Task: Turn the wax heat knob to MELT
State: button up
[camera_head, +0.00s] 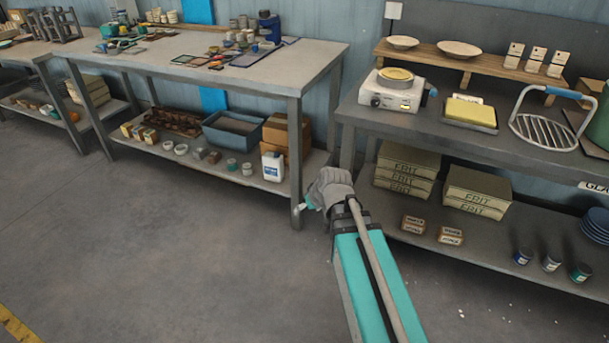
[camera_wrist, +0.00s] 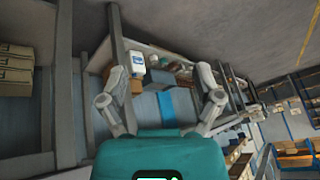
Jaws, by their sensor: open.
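The wax heater is a white box (camera_head: 391,94) with a round yellow wax pan (camera_head: 396,75) on top. It stands on the left part of the right bench (camera_head: 480,126) in the head view. Small round dark knobs (camera_head: 376,102) show on its front face, too small to read a setting or a MELT mark. My gripper (camera_wrist: 160,78) is open and empty in the wrist view, its two fingers wide apart.
A yellow sponge-like block (camera_head: 470,111) on a tray and a wire rack (camera_head: 553,130) stand right of the heater. A wooden shelf (camera_head: 470,66) with plates is behind. FRIT boxes (camera_head: 477,190) lie below. The left bench (camera_head: 222,73) is separate, with open floor in front.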

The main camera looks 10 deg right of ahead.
jog(key=s+d+f+m+g+h, duration=0.1)
jog(key=s+g, duration=0.1)
jog(key=s, duration=0.3)
jog(key=s+d+f+m+g+h, duration=0.1)
jog(key=s+d+g+h, duration=0.1)
jog(key=s, duration=0.3)
jog(key=shift+s+d+g, duration=0.3)
jog(key=shift+s+g, duration=0.05)
jog(key=shift+g, duration=0.05)
jog(key=shift+f, duration=0.1)
jog(key=c, duration=0.4)
jog(key=shift+o, duration=0.2)
jog(key=shift+a, duration=0.1)
